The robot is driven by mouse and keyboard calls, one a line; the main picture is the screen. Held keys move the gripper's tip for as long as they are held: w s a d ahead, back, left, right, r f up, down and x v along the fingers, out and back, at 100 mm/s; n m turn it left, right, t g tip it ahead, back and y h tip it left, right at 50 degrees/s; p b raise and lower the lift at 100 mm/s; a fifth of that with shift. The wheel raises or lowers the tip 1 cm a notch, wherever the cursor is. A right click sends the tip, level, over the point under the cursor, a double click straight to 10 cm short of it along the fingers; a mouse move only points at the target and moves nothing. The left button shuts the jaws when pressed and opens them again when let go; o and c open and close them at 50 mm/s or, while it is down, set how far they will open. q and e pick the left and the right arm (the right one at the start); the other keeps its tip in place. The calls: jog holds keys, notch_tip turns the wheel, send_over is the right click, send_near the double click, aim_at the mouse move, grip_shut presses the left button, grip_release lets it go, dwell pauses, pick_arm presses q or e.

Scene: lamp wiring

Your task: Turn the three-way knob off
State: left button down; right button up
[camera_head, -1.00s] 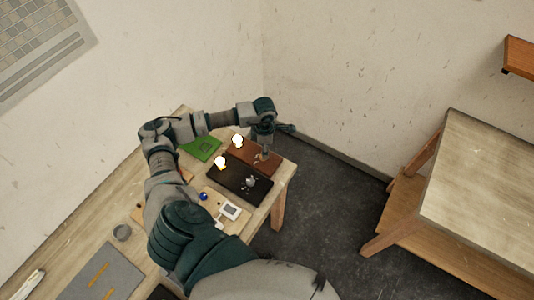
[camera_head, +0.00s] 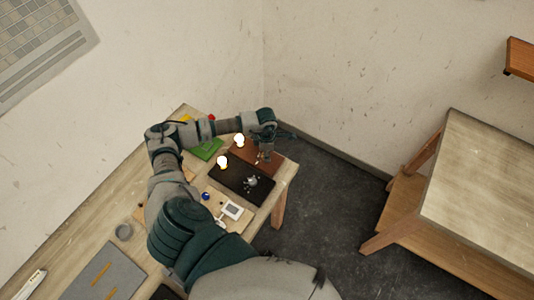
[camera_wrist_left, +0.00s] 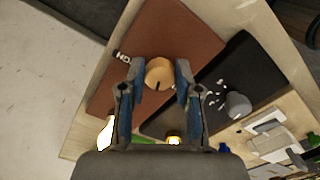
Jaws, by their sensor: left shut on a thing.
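My left gripper (camera_wrist_left: 160,68) is shut on this tan knob, one finger on each side. In the head view my left gripper (camera_head: 267,155) reaches down over the brown board (camera_head: 240,152) and mostly hides the knob. A black board (camera_head: 228,177) with a grey knob (camera_wrist_left: 237,105) lies beside the brown one. Two lit bulbs, one at the brown board (camera_head: 239,139) and one at the black board (camera_head: 222,162), glow.
A green board (camera_head: 207,149) lies behind on the wooden table. A white switch (camera_head: 233,210) on a light board and a grey plate (camera_head: 103,273) are nearer. Another wooden table (camera_head: 490,180) stands at the right, with floor between.

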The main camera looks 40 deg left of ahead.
pick_arm(q)
jog(key=shift+s+a+f, duration=0.3)
jog(key=shift+a, duration=0.3)
jog(key=shift+d, duration=0.3)
jog(key=shift+w+n, duration=0.1)
jog(key=shift+n, duration=0.3)
jog(key=shift+n+b, duration=0.5)
jog(key=shift+n, duration=0.4)
jog(key=n+b, duration=0.1)
jog(key=n, duration=0.2)
jog(key=shift+r+n, duration=0.1)
jog(key=shift+n, duration=0.2)
jog(key=shift+w+n+b, duration=0.15)
jog(key=shift+n+b, duration=0.15)
jog(key=shift+n, duration=0.9)
jog(key=shift+r+n, duration=0.1)
jog(key=shift+n, duration=1.1)
pick_arm(e)
jog(key=shift+a+f, duration=0.25)
jog(key=shift+f, duration=0.45)
jog(key=shift+a+f, duration=0.25)
jog(key=shift+f, duration=0.45)
